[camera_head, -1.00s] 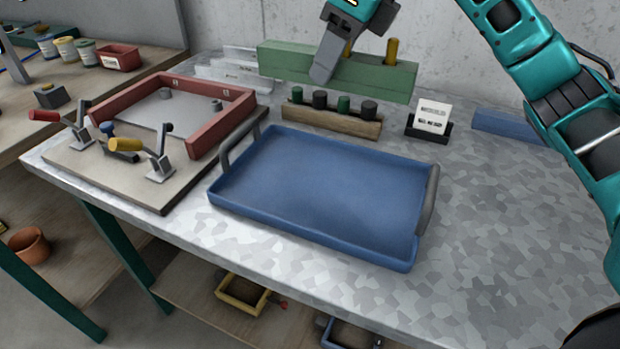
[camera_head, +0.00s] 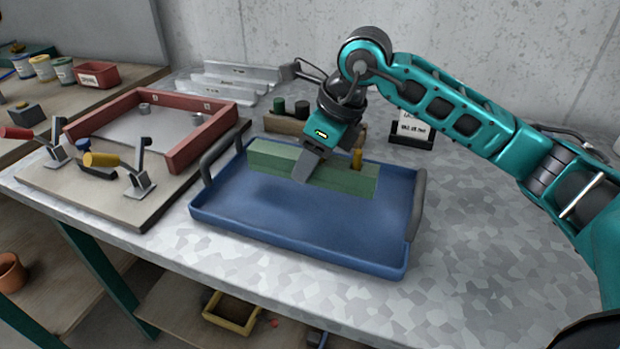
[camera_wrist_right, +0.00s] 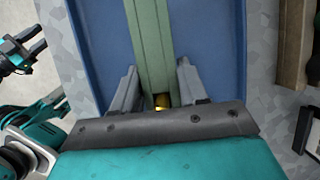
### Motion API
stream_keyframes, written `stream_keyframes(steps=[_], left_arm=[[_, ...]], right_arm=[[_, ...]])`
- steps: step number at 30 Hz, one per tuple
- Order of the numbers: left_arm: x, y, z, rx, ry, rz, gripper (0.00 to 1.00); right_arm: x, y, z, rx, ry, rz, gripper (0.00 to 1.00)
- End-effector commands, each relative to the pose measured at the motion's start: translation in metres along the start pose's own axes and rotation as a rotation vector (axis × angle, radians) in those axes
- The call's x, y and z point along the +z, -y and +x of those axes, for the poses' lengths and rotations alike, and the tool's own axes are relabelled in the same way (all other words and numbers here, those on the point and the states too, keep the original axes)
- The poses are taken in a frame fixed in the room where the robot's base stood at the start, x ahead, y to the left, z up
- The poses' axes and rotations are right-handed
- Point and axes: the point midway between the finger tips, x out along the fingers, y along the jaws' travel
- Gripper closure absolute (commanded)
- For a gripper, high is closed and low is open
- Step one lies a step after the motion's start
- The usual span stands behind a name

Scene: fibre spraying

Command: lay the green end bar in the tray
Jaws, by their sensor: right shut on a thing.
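The green end bar (camera_head: 350,180) is long, with a brass-yellow peg on top. It lies lengthwise within the outline of the blue tray (camera_head: 235,233), toward its back side. I cannot tell if it touches the tray floor. My right gripper (camera_head: 309,167) is shut on the bar near its middle, from above. In the right wrist view the bar (camera_wrist_right: 152,45) runs between the two grey fingers, over the blue tray (camera_wrist_right: 88,45). At that view's left edge are dark and teal parts of mine, possibly my left gripper (camera_wrist_right: 28,48); its jaws are unclear.
Behind the tray stands a wooden peg block (camera_head: 272,124), partly hidden by my right gripper, and a small card holder (camera_head: 411,139). A red frame (camera_head: 190,146) on a board with clamps is to the left. The metal table (camera_head: 470,220) is clear at right.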

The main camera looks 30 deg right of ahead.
Motion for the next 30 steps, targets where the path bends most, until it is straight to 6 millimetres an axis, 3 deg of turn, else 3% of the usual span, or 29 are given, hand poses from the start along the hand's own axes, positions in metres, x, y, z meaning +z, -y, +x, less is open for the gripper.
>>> stream_keyframes(steps=[9, 20, 21, 28, 30], left_arm=[[0.003, -0.001, 0.002, 0.004, 0.006, 0.0, 0.56], [0.005, -0.002, 0.005, 0.006, 0.005, 0.0, 0.56], [0.004, -0.002, 0.004, 0.007, 0.004, -0.001, 0.56], [0.003, -0.003, 0.004, 0.008, 0.003, -0.001, 0.56], [0.003, -0.003, 0.004, 0.008, 0.003, -0.001, 0.56]], right_arm=[[-0.016, 0.0, 0.036, 0.0, -0.001, 0.001, 1.0], [-0.017, 0.0, 0.04, -0.001, 0.001, 0.0, 1.0], [-0.017, 0.0, 0.041, 0.0, -0.002, 0.001, 0.55], [-0.017, 0.0, 0.04, 0.001, -0.002, 0.001, 0.33], [-0.017, 0.0, 0.04, 0.001, -0.002, 0.001, 0.32]])
